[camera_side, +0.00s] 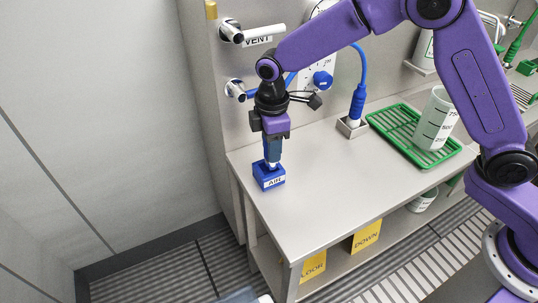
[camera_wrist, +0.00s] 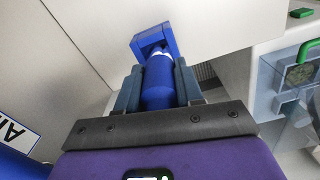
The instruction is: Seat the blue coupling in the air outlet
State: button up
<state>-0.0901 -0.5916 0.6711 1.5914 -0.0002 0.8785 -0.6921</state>
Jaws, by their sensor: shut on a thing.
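The air outlet (camera_side: 268,178) is a blue block with a white AIR label, at the left front corner of the steel bench. My gripper (camera_side: 273,155) points down right above it, shut on the blue coupling. In the wrist view the coupling (camera_wrist: 158,85) is a blue cylinder between the two fingers, with a pale metal end towards the blue outlet (camera_wrist: 142,46). In the side view the coupling's lower end meets the top of the outlet. How deep it sits in the opening is hidden.
A blue hose plug (camera_side: 356,105) stands in a steel socket (camera_side: 352,127) at the back. A green rack (camera_side: 393,124) holds a white measuring beaker (camera_side: 436,120) to the right. VENT handle (camera_side: 257,36) juts from the wall. The bench middle (camera_side: 325,175) is clear.

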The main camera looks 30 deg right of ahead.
jog(key=shift+w+a+f, duration=0.15)
jog(key=shift+w+f, duration=0.1)
jog(key=shift+f, duration=1.65)
jog(key=shift+f, duration=0.2)
jog(key=o, duration=1.1)
jog(key=shift+o, duration=0.2)
jog(key=shift+r, duration=0.15)
notch_tip(320, 180, up, 12)
jog(key=shift+r, duration=0.1)
